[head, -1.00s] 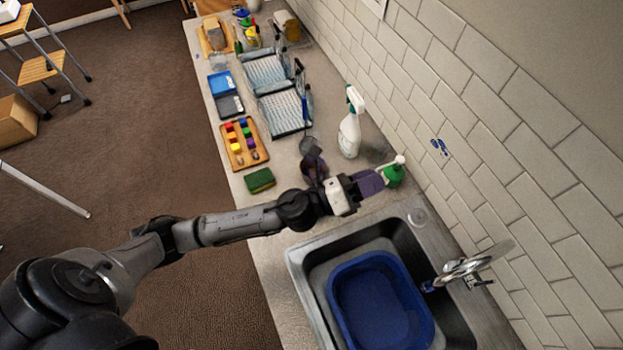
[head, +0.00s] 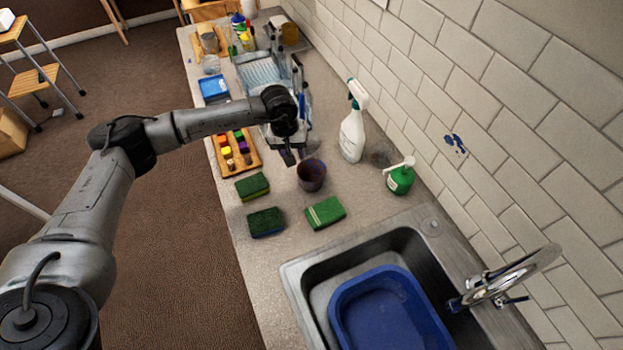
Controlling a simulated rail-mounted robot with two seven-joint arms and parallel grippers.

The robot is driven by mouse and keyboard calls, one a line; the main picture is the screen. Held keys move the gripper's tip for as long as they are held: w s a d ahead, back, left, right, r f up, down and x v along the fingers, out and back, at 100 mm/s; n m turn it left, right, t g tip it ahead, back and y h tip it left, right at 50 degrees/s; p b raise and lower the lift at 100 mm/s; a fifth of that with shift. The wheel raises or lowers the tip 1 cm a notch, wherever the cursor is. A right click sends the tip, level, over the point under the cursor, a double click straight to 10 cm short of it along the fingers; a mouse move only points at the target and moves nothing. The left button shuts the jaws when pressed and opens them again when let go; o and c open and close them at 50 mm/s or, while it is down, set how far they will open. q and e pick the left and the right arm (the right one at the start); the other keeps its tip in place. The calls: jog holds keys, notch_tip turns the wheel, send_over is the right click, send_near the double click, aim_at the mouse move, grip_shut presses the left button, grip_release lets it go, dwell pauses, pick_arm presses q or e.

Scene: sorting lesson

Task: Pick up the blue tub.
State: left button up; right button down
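The blue tub (head: 347,312) sits inside the steel sink at the lower right of the head view. Its bottom edge is cut off by the frame. It looks empty apart from a flat, darker blue floor. My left gripper (head: 294,156) hangs over the counter well behind the sink, just beyond a dark purple cup, and is apart from the tub. Its fingers point down and are small and dark, so their opening is unclear. I see nothing held in it. My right gripper is not in view.
A green soap bottle (head: 400,180) and a spray bottle (head: 352,135) stand by the tiled wall. The faucet (head: 500,284) rises right of the tub.

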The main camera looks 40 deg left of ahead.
aim_at(298, 172)
pick_arm(q)
jog(key=f, duration=0.5)
jog(key=d+f, duration=0.1)
jog(key=f, duration=0.1)
jog(key=shift+w+f, duration=0.15)
jog(key=shift+w, duration=0.1)
jog(key=shift+w+d+f+p, duration=0.15)
jog(key=shift+f+p, duration=0.4)
jog(key=shift+f, duration=2.1)
jog(key=shift+w, duration=0.1)
jog(key=shift+c, duration=0.2)
grip_shut()
